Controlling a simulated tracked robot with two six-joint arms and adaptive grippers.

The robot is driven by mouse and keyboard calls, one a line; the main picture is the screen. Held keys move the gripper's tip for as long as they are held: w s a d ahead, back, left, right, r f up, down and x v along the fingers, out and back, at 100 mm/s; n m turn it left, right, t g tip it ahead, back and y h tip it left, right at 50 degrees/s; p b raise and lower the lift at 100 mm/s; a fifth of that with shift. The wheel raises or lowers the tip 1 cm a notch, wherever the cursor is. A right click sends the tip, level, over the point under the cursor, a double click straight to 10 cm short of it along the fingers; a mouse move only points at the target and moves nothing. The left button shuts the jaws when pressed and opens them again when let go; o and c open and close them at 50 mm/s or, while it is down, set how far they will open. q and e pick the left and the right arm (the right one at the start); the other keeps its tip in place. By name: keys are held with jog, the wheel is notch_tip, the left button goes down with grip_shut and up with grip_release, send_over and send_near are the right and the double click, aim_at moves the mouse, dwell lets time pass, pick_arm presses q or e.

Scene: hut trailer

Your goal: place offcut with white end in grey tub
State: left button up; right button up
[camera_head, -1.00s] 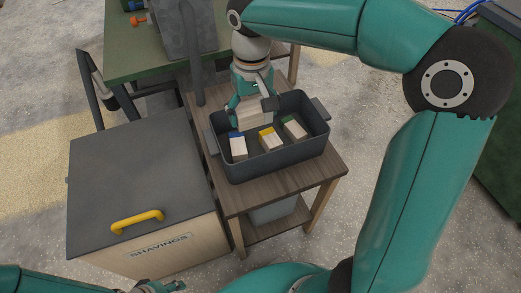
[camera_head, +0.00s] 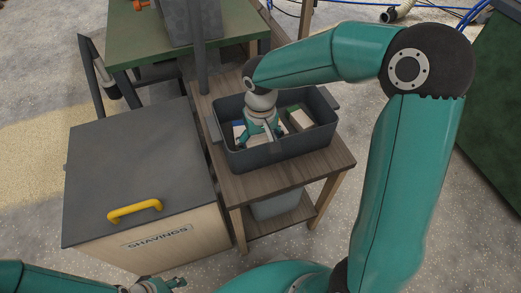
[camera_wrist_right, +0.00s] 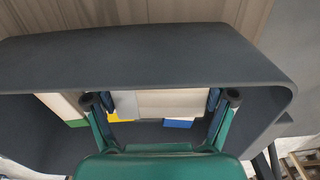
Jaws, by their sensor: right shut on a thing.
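The dark grey tub (camera_head: 288,152) stands on a small wooden table. My right gripper (camera_head: 262,141) is down inside it. In the right wrist view its fingers (camera_wrist_right: 165,101) are shut on a pale wooden offcut (camera_wrist_right: 172,103) with a whitish end at left. Also in the tub are a green-ended offcut (camera_head: 299,119), a blue-ended one (camera_head: 238,127) and a yellow-ended one (camera_wrist_right: 120,115). I cannot tell whether the held offcut touches the floor or the others. My left gripper (camera_head: 174,284) shows small at the bottom edge, away from the tub.
A shavings box (camera_head: 140,175) with a dark lid and yellow handle (camera_head: 135,211) stands left of the table. A lighter grey container (camera_head: 276,204) sits on the shelf below. A green bench (camera_head: 145,50) stands behind, with a dark post (camera_head: 198,55) beside the tub.

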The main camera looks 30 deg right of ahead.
aim_at(260, 139)
jog(key=shift+s+f, duration=0.2)
jog(key=shift+f, duration=0.85)
jog(key=shift+c, duration=0.8)
jog(key=shift+f, duration=0.3)
jog(key=shift+c, duration=1.2)
jog(key=shift+s, duration=0.1)
jog(key=o, duration=1.4)
jog(key=shift+f, duration=0.1)
jog(key=shift+c, duration=0.2)
jog(key=shift+o, duration=1.3)
jog(key=shift+w, duration=0.2)
jog(key=shift+r, duration=0.3)
notch_tip(260, 139, up, 12)
jog(key=p, duration=0.2)
jog(key=shift+f+p, duration=0.1)
jog(key=shift+p, duration=0.2)
